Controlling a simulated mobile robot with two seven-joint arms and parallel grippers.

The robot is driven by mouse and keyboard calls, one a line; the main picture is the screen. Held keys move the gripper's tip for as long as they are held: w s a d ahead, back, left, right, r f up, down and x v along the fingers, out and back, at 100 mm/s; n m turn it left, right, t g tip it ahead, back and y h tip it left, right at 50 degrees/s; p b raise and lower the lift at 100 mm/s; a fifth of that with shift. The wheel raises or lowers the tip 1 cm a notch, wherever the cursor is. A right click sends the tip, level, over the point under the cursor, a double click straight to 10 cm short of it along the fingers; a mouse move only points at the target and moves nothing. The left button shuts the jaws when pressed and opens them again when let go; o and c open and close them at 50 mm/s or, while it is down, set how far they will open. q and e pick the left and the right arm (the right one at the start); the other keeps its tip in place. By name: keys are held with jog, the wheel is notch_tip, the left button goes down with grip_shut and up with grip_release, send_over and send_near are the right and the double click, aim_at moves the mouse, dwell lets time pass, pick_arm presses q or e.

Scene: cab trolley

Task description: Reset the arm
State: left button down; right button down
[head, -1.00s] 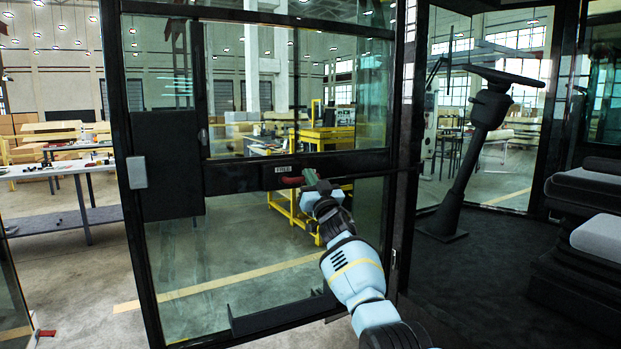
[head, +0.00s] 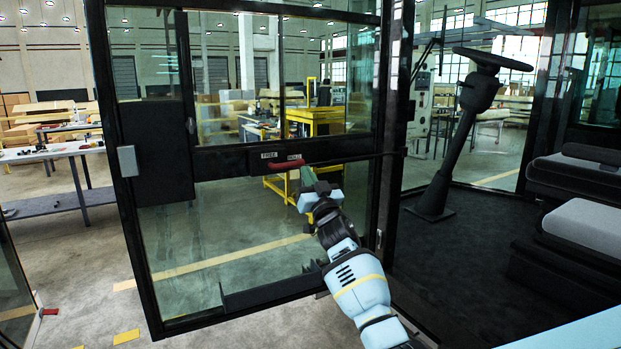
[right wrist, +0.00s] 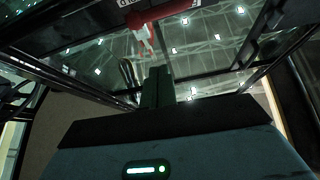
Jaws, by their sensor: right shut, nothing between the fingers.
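My right arm reaches up from the bottom right of the head view toward a glass cab door with a black frame (head: 150,285). My right gripper (head: 307,176) is shut and empty, just below and right of the red door handle (head: 287,164). In the right wrist view the shut fingers (right wrist: 157,88) point up, and the red handle (right wrist: 160,13) is above them. I cannot tell from these views whether the fingertips touch the door. My left gripper is not in view.
The cab has a steering column (head: 455,150) and dark seats with grey cushions (head: 590,226) on the right. A workbench (head: 60,155) stands at the left beyond the door. A red-ended latch (head: 48,311) is at the lower left. Open floor lies left of the door.

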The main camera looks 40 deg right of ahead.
jog(key=shift+s+a+f, duration=0.1)
jog(key=shift+s+f, duration=0.1)
jog(key=shift+s, duration=0.15)
dwell(0.4)
jog(key=s+a+f+n+g+y, duration=0.25)
jog(key=a+f, duration=0.35)
jog(key=f, duration=0.5)
jog(key=s+a+f+n+g+y, duration=0.1)
jog(key=s+a+f, duration=0.4)
jog(key=f, duration=0.6)
jog(key=s+a+f+n+g+y, duration=0.1)
jog(key=s+a+f+g+y, duration=0.1)
jog(key=a+f, duration=0.65)
jog(key=s+a+f+g+y, duration=0.1)
jog(key=s+a+f+g, duration=0.1)
jog(key=s+a+f, duration=0.4)
jog(key=s+a+f+n+g+y, duration=0.1)
jog(key=s+a+f, duration=0.5)
jog(key=s, duration=0.9)
jog(key=s+a+f+n+g+y, duration=0.1)
jog(key=s+a+f+g, duration=0.3)
jog(key=s+f, duration=0.5)
jog(key=shift+s+a+g+y, duration=0.35)
jog(key=shift+s+a+y, duration=0.5)
jog(key=shift+a, duration=0.1)
jog(key=shift+f+n, duration=0.1)
jog(key=shift+n, duration=0.15)
